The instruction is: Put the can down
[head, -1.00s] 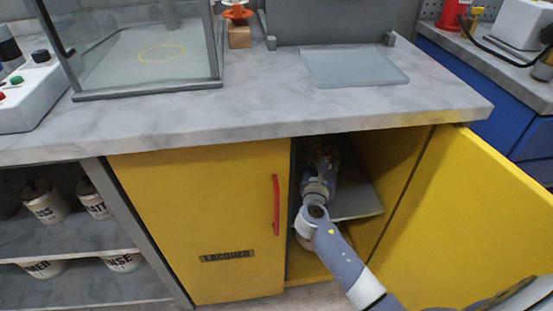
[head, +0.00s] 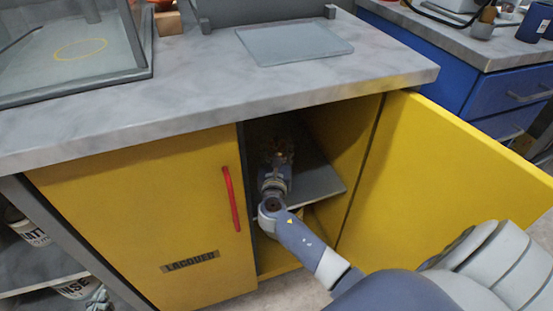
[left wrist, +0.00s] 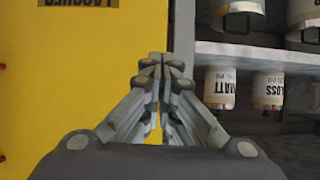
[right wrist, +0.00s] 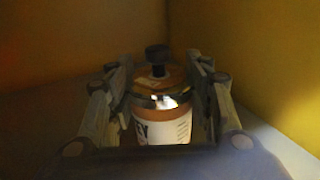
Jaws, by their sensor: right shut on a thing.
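The can (right wrist: 160,127) has a white label with dark letters ending in "EY", an orange-brown top and a black knob. It is upright between the fingers of my right gripper (right wrist: 160,88), which is shut on it. In the head view my right gripper (head: 279,158) is inside the open yellow cabinet, over the grey shelf (head: 318,186). The can is hard to make out there, and its bottom is hidden in the right wrist view. My left gripper (left wrist: 160,62) is shut and empty, in front of the cabinet; it barely shows at the lower left of the head view (head: 97,299).
The cabinet's right door (head: 445,165) stands open beside my right arm. The grey countertop (head: 200,105) overhangs the opening. Open shelves with several cans (left wrist: 220,88) are to the left.

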